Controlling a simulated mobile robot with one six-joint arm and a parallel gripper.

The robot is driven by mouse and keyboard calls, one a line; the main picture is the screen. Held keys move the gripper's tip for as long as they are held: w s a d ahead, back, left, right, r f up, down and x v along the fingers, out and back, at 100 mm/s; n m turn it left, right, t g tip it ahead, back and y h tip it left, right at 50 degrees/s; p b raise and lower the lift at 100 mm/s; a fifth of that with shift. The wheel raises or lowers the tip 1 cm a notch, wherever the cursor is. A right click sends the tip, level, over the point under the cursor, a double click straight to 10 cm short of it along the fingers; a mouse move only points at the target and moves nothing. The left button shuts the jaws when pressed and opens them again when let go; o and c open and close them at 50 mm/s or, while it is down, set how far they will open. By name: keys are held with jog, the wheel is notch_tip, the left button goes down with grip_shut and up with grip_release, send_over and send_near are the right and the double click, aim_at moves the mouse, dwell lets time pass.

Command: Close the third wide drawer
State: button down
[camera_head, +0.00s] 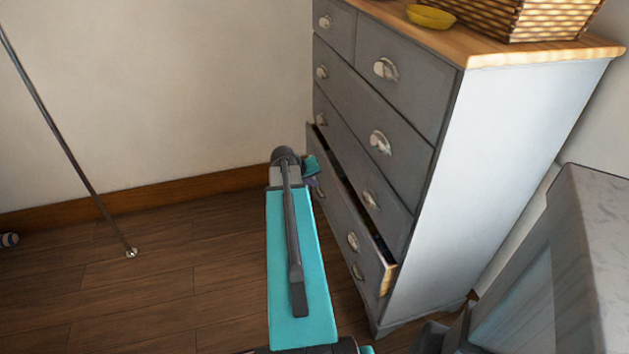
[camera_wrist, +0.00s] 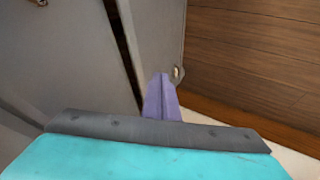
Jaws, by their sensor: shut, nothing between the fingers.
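The third wide drawer (camera_head: 340,215) of the grey dresser stands partly open. A dark gap shows along its top edge, and its pale wood side (camera_head: 389,278) sticks out at the near end. Cup-shaped metal handles sit on its front. In the wrist view the drawer front (camera_wrist: 157,35) shows beside the dark gap, with a handle at its edge. My gripper (camera_wrist: 161,82) is shut and empty, its purple fingers overlapping the lower part of the drawer front in that view. I cannot tell whether they touch it. In the head view my arm partly hides the gripper near the drawer's far end.
The dresser's other visible drawers (camera_head: 408,88) look shut. A yellow bowl (camera_head: 431,16) and a wicker basket (camera_head: 545,20) stand on its wooden top (camera_head: 490,52). Wooden floor (camera_head: 180,255) is open to the left, with a thin metal pole (camera_head: 75,165) and a wall behind.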

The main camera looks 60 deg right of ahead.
jog(key=w+a+f+n+y, duration=0.25)
jog(key=a+f, duration=0.45)
jog(key=a, duration=0.4)
jog(key=w+a+f+n+y, duration=0.1)
jog(key=w+a+f, duration=0.3)
jog(key=a+f, duration=0.5)
jog(key=w+a+f+n+y, duration=0.15)
jog(key=w+a+f, duration=0.3)
jog(key=a, duration=0.85)
jog(key=s+a+f+n+g, duration=0.1)
jog(key=s+a+f, duration=0.2)
jog(key=a, duration=0.7)
jog(key=s+a+f+n+g+y, duration=0.1)
jog(key=s+a+f, duration=0.3)
jog(key=s+a, duration=0.4)
jog(key=s+a+f+n+g+y, duration=0.1)
jog(key=s+a, duration=0.5)
jog(key=a, duration=0.6)
notch_tip(320, 180, down, 4)
jog(key=shift+s+a+r+n+g, duration=0.2)
jog(key=shift+n+g, duration=0.4)
jog(key=shift+n, duration=0.6)
